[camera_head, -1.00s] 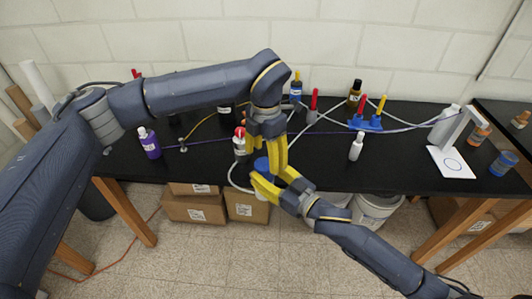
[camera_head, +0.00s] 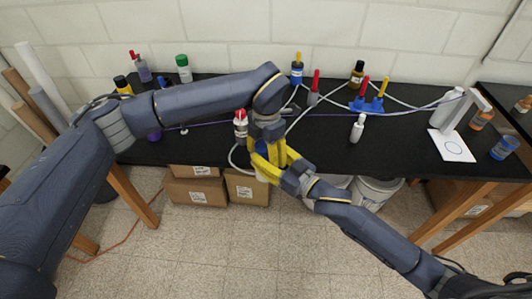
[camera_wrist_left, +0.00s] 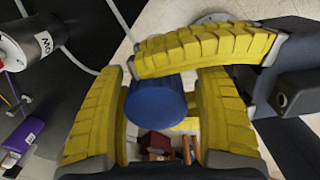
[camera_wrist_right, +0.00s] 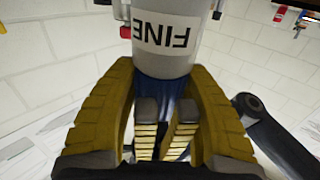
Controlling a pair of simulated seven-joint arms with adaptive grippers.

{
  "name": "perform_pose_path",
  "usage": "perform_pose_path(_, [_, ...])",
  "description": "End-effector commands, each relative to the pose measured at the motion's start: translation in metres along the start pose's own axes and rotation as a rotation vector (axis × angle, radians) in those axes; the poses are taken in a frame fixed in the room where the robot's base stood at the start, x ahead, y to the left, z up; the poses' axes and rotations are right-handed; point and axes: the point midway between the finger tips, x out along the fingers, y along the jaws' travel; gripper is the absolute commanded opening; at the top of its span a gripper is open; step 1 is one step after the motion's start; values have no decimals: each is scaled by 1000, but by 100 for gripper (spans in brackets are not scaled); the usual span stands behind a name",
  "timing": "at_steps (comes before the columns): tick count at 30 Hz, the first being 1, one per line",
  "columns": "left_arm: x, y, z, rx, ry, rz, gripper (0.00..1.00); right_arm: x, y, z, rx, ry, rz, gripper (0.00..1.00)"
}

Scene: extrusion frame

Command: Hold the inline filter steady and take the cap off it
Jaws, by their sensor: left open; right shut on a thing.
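A blue cylindrical piece, which looks like the cap (camera_wrist_left: 157,105), is between the yellow fingers of my left gripper (camera_wrist_left: 165,100), which are spread and open around it. My right gripper (camera_wrist_right: 160,85) is shut on this blue piece from the side. One of its fingers crosses beside the piece in the left wrist view. A white cylinder labelled FINE (camera_wrist_right: 168,40), likely the inline filter, is just beyond the right fingertips; the label is upside down there. The fingers hide most of the blue piece there.
A blue stand (camera_head: 368,104) with red and yellow handles is at the back of the black table. A white bottle (camera_head: 357,128) stands before it. Hoses run across the table. The table's right middle is fairly clear.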

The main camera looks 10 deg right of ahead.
Motion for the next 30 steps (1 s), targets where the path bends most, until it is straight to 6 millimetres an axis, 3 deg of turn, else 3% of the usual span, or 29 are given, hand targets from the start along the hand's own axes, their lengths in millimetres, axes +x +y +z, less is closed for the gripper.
perform_pose_path(2, [0,0,0,0,0,0,69,0,0,0,0,1,0,0])
perform_pose_path(18, [0,-2,0,3,1,-3,6,0,0,-1,0,1,0,0])
perform_pose_path(19, [0,-2,0,3,1,-3,44,0,0,-1,0,1,0,0])
perform_pose_path(24, [0,-2,0,2,1,-2,64,0,0,-1,0,1,0,0])
perform_pose_path(30, [0,-1,0,1,0,-1,64,0,0,-1,0,1,0,0])
